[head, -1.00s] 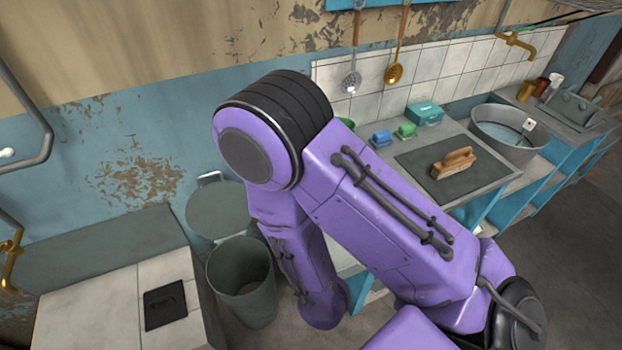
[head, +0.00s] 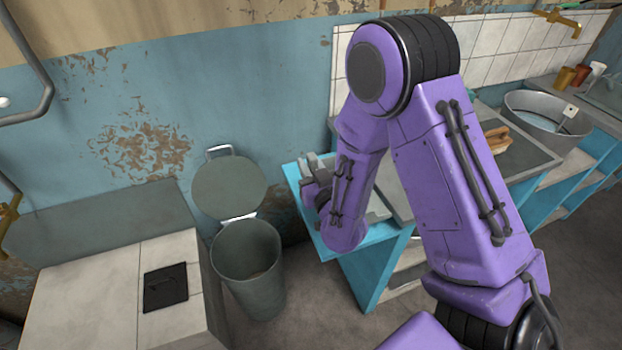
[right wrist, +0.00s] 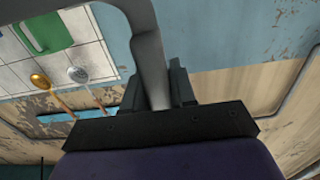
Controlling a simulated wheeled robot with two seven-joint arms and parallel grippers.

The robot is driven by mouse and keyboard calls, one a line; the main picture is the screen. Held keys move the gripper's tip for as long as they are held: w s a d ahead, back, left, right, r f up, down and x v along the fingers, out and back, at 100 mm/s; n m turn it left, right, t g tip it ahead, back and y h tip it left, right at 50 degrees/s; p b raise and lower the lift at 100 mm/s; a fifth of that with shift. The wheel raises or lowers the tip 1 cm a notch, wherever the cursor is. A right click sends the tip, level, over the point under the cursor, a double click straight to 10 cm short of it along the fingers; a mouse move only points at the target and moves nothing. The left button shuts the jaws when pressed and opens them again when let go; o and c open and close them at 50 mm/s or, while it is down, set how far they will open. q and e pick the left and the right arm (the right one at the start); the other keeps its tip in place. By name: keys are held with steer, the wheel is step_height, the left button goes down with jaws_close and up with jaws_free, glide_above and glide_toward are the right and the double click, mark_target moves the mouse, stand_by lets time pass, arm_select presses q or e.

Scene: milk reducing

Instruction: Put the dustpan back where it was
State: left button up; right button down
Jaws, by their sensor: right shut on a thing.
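My right gripper (head: 312,180) is at the end of my purple arm, over the left end of the blue counter and right of the bin; the forearm partly hides it. In the right wrist view, its dark fingers (right wrist: 157,88) are shut on a grey bar-like part, which I take to be the dustpan's handle (right wrist: 152,55). A wider grey part curves away at the top of that view. The dustpan's full shape is out of frame. My left gripper is not in view.
A grey bin (head: 250,275) stands open on the floor, its round lid (head: 228,190) raised at the wall. A tiled block (head: 110,285) with a black plate (head: 165,288) is at left. A metal basin (head: 545,118) sits on the counter at right.

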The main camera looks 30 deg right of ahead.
steer(key=f, duration=0.3)
steer(key=w+f, duration=0.1)
steer(key=shift+d+f, duration=0.25)
steer(key=shift+d, duration=0.15)
steer(key=shift+f, duration=0.1)
steer(key=c, duration=1.3)
jaws_free()
steer(key=shift+f, duration=0.1)
steer(key=shift+c, duration=0.2)
steer(key=o, duration=0.4)
